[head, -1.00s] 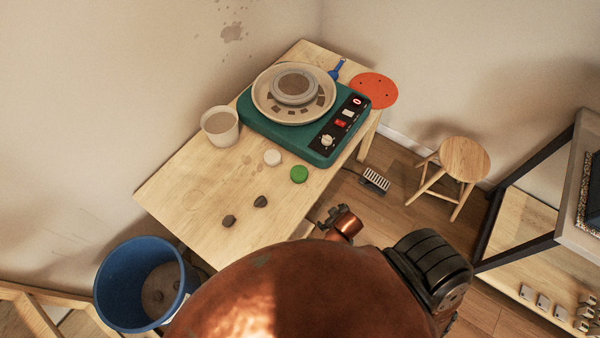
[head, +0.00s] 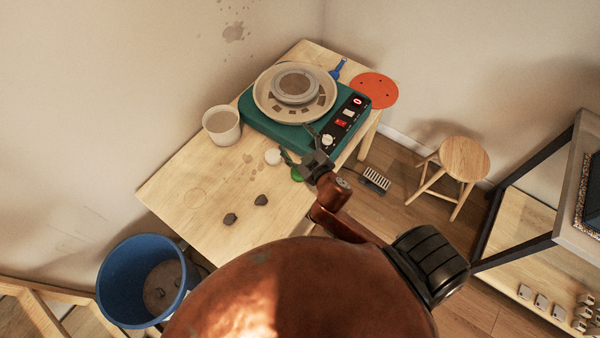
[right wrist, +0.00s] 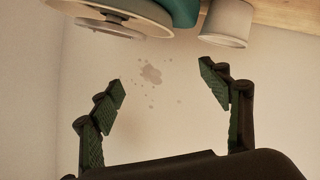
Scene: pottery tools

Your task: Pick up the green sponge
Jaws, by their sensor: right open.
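The green sponge (head: 297,174) is a small round disc on the wooden table (head: 190,180), in front of the pottery wheel. It is partly hidden behind my right gripper in the head view. My right gripper (head: 298,143) is open and empty, with its fingers above the table near the sponge and pointing toward the wheel. Its open fingers also show in the right wrist view (right wrist: 160,75), with only wall between them. The sponge does not show in that view. My left gripper is not in view.
The green pottery wheel (head: 322,152) stands behind the sponge. A cup (head: 221,125) stands at the left. A blue bucket (head: 125,290) is below the table's left end.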

